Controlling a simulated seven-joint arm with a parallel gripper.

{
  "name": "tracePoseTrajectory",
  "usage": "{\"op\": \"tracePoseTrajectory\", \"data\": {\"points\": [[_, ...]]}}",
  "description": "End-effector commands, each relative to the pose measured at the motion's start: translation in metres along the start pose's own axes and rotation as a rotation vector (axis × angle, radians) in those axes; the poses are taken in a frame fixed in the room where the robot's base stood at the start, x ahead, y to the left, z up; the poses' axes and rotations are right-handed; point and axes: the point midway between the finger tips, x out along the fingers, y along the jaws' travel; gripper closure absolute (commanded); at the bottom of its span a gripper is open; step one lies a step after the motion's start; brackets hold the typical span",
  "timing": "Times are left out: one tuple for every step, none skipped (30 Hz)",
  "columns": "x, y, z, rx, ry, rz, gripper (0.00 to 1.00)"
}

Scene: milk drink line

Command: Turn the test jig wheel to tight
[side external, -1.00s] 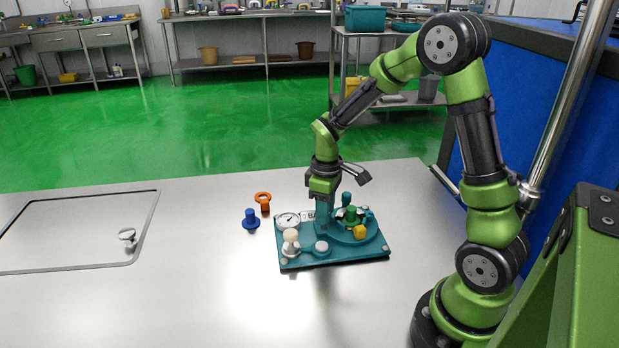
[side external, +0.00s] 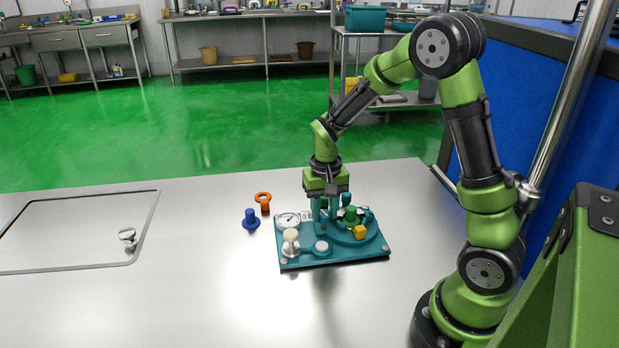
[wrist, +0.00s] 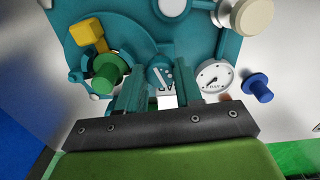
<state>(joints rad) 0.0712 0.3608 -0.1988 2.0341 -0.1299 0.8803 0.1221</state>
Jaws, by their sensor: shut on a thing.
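The test jig (side external: 300,262) is a teal plate on the steel table. It carries a white dial gauge (side external: 288,220), a cream round knob (side external: 291,240) and a white button (side external: 321,247). My gripper (side external: 324,217) points down at the jig's back middle. In the wrist view its two teal fingers stand either side of a small teal round part with white marks (wrist: 161,75), seemingly the wheel, and are shut on it. The fingers partly hide it. The gauge (wrist: 213,77) has a dark needle; its reading is too small to tell.
A green knob (side external: 350,214) and a yellow block (side external: 360,232) sit on the jig right of the fingers. A blue flanged peg (side external: 250,219) and an orange ringed piece (side external: 264,201) stand left of the jig. The table front is clear.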

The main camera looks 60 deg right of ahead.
Motion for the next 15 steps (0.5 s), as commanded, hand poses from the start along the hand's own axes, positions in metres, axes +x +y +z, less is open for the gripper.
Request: {"op": "tracePoseTrajectory", "data": {"points": [[-0.0013, -0.0003, 0.0001, 0.041, 0.0, -0.001, 0.96], [-0.0013, -0.0004, 0.0, 0.067, 0.0, -0.001, 0.96], [-0.0013, -0.0006, 0.0001, 0.099, 0.0, -0.001, 0.96], [-0.0013, -0.0009, 0.0002, 0.122, 0.0, -0.001, 0.96], [-0.0013, -0.0009, 0.0002, 0.144, -0.001, -0.002, 0.96], [-0.0013, -0.0008, 0.0001, 0.174, -0.001, -0.002, 0.96], [-0.0013, -0.0008, 0.0001, 0.195, -0.001, -0.002, 0.96], [-0.0013, -0.0007, 0.0, 0.213, -0.001, -0.002, 0.96], [-0.0013, -0.0008, 0.0, 0.238, -0.001, -0.002, 0.96], [-0.0013, -0.001, 0.0001, 0.253, -0.001, -0.001, 0.96], [-0.0013, -0.0011, 0.0001, 0.269, -0.001, -0.001, 0.96], [-0.0013, -0.0012, 0.0001, 0.287, -0.001, -0.001, 0.96], [-0.0013, -0.0012, 0.0001, 0.301, -0.001, -0.001, 0.96], [-0.0013, -0.0011, 0.0001, 0.312, -0.001, -0.001, 0.96], [-0.0013, -0.001, 0.0, 0.327, -0.001, -0.001, 0.96]]}}
